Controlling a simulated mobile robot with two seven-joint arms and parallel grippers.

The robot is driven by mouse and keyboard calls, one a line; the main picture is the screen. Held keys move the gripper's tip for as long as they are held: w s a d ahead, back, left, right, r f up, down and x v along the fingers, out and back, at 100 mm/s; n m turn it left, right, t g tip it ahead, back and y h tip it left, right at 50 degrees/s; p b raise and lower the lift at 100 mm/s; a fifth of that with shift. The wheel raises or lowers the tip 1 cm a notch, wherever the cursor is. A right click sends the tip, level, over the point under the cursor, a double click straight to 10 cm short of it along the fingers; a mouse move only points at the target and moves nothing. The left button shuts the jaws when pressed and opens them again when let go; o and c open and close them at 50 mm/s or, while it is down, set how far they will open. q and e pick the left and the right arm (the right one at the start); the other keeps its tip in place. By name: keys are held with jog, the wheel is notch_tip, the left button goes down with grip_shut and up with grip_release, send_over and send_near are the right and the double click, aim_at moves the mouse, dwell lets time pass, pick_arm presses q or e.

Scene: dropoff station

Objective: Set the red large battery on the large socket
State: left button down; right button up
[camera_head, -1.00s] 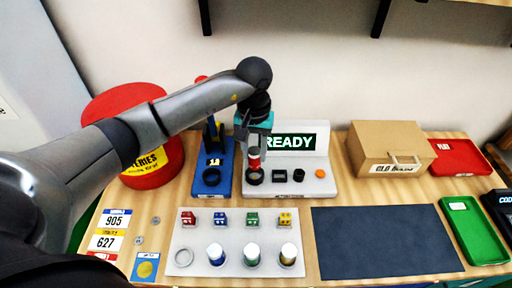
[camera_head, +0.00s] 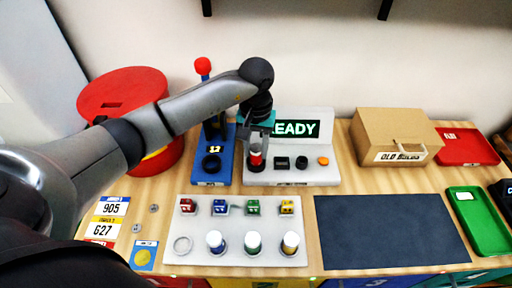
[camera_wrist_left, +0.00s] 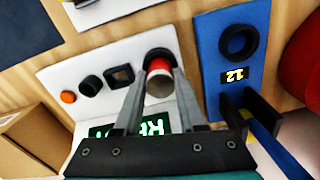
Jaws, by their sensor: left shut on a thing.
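The large socket (camera_head: 255,165) is a black ring at the left end of the white station (camera_head: 318,173) with the READY sign. In the left wrist view, the battery (camera_wrist_left: 158,78) sits between the two fingers (camera_wrist_left: 158,95), and the dark socket ring (camera_wrist_left: 160,55) shows just behind its end. The battery is at the ring; I cannot tell whether it is fully seated. My right gripper is not in view.
A blue tester (camera_head: 211,178) with a red-knobbed lever stands close on the left. A white tray (camera_head: 232,256) with several cells and small blocks lies in front. A cardboard box (camera_head: 385,125) stands to the right. The dark mat (camera_head: 390,232) is clear.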

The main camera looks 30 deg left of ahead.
aim_at(256, 149)
pick_arm(q)
jog(key=shift+b, duration=0.5)
dwell(0.8)
jog(key=shift+f+b, duration=0.6)
jog(key=c, duration=0.8)
grip_release()
jog(key=shift+o, duration=0.2)
jog(key=shift+r+p, duration=3.25)
jog(key=shift+r, duration=2.3)
jog(key=shift+s+f, duration=0.1)
